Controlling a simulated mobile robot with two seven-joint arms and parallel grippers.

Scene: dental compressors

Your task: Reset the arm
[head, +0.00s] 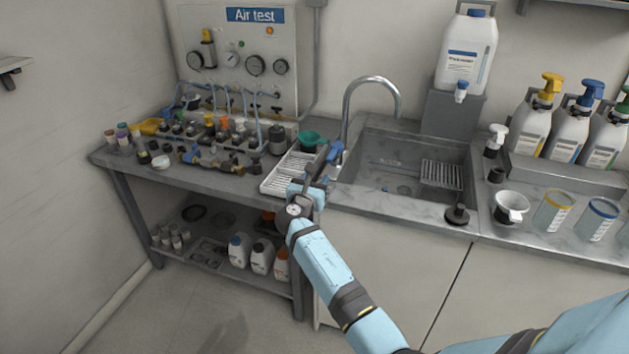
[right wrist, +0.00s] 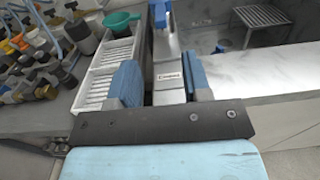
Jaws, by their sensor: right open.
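My right arm reaches in from the lower right in the head view. Its right gripper (head: 311,187) is over the front edge of the counter, between the white slotted tray (head: 283,180) and the sink (head: 365,196). In the right wrist view the two blue fingers (right wrist: 163,86) stand apart. A silver-grey labelled piece with a blue upper part (right wrist: 170,72) shows between and beyond them; I cannot tell whether it touches them. In the head view a blue part (head: 335,153) shows just past the gripper. My left gripper is not in view.
Valves and fittings (head: 215,160) crowd the bench at left, below the air test panel (head: 240,60). A tap (head: 372,82) arches over the sink. Pump bottles (head: 575,125), cups and beakers (head: 553,212) stand at right.

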